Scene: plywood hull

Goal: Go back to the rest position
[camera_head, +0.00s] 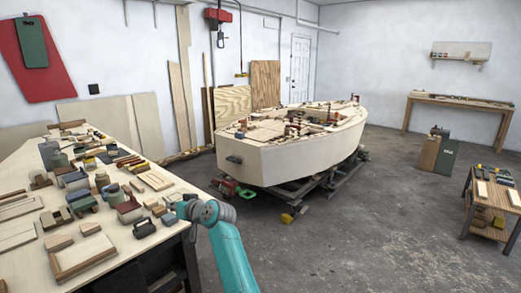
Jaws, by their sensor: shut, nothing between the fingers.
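My teal arm (228,250) rises from the bottom of the view, just right of the workbench's front corner. Its grey and blue joints (204,211) reach left to the bench edge, close to small blocks and tools there. I cannot make out my gripper's fingers; they are hidden or lost among the clutter by the joints. No held object shows.
A cluttered workbench (18,238) fills the left. A plywood hull (290,162) stands on a dark cradle (318,190) in the middle. A small tool table (490,204) is at the right, near a grey-green machine (443,155). The concrete floor in front is clear.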

